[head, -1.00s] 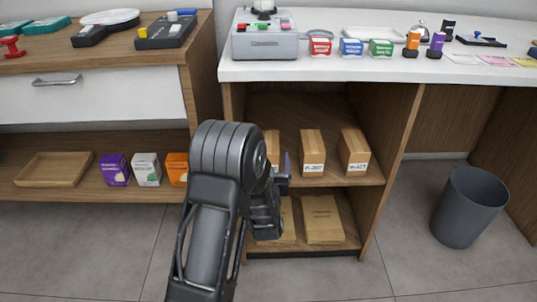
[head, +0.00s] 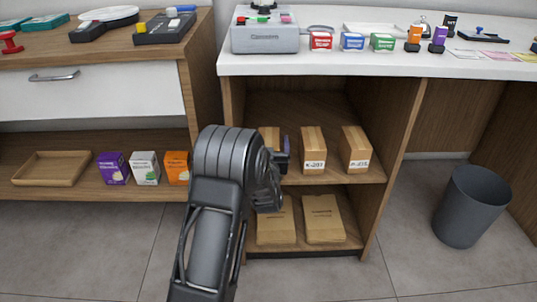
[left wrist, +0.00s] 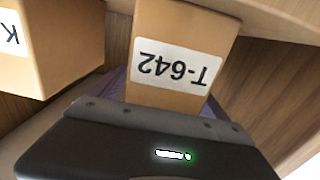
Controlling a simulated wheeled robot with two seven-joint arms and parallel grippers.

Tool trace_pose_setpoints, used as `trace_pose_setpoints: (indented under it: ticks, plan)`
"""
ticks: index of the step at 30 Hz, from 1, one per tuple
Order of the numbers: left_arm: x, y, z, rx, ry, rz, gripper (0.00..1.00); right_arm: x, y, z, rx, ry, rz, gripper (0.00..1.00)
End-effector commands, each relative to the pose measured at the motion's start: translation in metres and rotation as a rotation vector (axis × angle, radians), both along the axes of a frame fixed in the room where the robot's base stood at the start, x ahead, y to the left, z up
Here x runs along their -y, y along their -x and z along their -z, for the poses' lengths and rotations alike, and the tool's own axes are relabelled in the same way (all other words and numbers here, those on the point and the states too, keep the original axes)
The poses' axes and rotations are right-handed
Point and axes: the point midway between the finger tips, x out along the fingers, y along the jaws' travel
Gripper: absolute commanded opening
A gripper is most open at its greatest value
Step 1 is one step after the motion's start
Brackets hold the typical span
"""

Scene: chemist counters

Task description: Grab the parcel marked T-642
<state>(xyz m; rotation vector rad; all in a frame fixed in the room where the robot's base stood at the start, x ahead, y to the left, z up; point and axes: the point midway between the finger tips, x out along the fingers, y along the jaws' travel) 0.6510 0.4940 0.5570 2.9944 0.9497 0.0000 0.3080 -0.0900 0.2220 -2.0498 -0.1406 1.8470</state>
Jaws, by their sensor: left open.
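The parcel marked T-642 (left wrist: 175,65) is a brown box with a white label, which reads upside down in the left wrist view. In the head view the leftmost parcel (head: 268,137) on the upper shelf is mostly hidden behind my left gripper (head: 280,155). My left gripper is open in front of it; purple finger parts show on both sides of the parcel's lower part in the left wrist view. I cannot tell whether they touch it. My right gripper is not in view.
A parcel marked K-207 (head: 313,147) stands close on the right, and another parcel (head: 355,149) stands beyond it. Flat brown packages (head: 323,218) lie on the lower shelf (head: 300,252). The white counter (head: 350,69) overhangs the shelves. A grey bin (head: 470,205) stands at right.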

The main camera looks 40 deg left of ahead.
Motion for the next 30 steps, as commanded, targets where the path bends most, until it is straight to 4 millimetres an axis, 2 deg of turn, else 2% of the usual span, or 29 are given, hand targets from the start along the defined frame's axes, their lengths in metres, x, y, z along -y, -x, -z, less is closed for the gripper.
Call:
trace_pose_setpoints:
  ticks: [20,30]
  plan:
    - [-0.0033,-0.0039,-0.0006,-0.001,0.001,-0.001,0.86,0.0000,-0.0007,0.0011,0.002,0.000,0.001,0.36]
    - [-0.0033,-0.0038,-0.0005,0.000,0.000,-0.001,0.59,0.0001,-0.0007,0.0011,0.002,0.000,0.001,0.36]
